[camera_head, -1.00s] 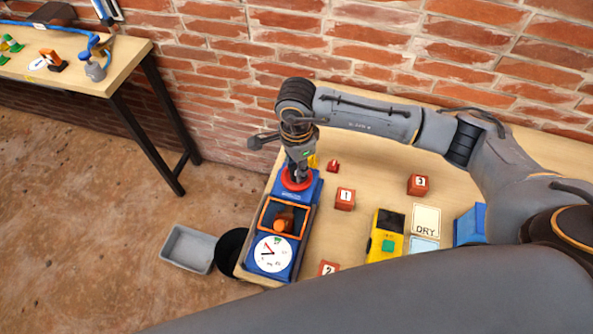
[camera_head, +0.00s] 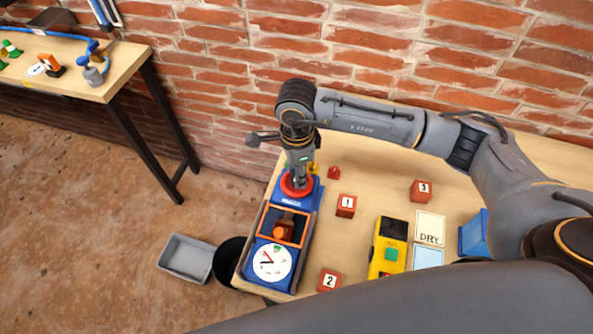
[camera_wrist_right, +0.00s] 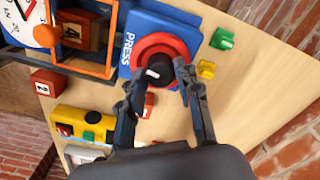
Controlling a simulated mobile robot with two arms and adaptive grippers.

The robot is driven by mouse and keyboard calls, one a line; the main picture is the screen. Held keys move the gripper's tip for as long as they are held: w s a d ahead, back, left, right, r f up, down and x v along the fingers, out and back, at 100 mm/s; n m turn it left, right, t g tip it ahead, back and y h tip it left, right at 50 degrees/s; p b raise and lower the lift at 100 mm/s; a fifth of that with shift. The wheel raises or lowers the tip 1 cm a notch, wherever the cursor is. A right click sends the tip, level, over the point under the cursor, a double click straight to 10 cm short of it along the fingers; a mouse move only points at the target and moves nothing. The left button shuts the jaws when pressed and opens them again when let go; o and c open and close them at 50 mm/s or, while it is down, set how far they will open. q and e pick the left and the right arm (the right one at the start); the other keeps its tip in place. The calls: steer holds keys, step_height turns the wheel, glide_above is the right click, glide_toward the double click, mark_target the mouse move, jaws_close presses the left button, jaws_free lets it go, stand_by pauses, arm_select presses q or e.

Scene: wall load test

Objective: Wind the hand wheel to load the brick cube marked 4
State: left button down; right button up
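The blue press (camera_head: 310,208) stands at the left end of the near table, with a round white dial (camera_head: 271,263) at its front. The red hand wheel (camera_head: 296,186) is at its back; it also shows in the wrist view (camera_wrist_right: 163,40), with a dark hub. The brick cube marked 4 (camera_wrist_right: 85,36) sits inside the press's orange frame (camera_head: 270,240), beside an orange round part (camera_head: 281,232). My right gripper (camera_wrist_right: 157,76) points down at the wheel. Its fingers are apart, straddling the hub; contact is unclear. My left gripper is out of view.
Brick cubes marked 1 (camera_head: 346,206), 2 (camera_head: 329,281) and 3 (camera_head: 421,190) lie right of the press. A yellow device (camera_head: 388,248) and a DRY card (camera_head: 430,228) are further right. A grey bin (camera_head: 186,259) stands on the floor. Another table (camera_head: 110,85) is at left.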

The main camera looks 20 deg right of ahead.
steer(key=shift+o, duration=1.4)
steer(key=shift+r, duration=0.1)
step_height(320, 180, up, 12)
steer(key=shift+s+f, duration=0.1)
steer(key=shift+f, duration=0.1)
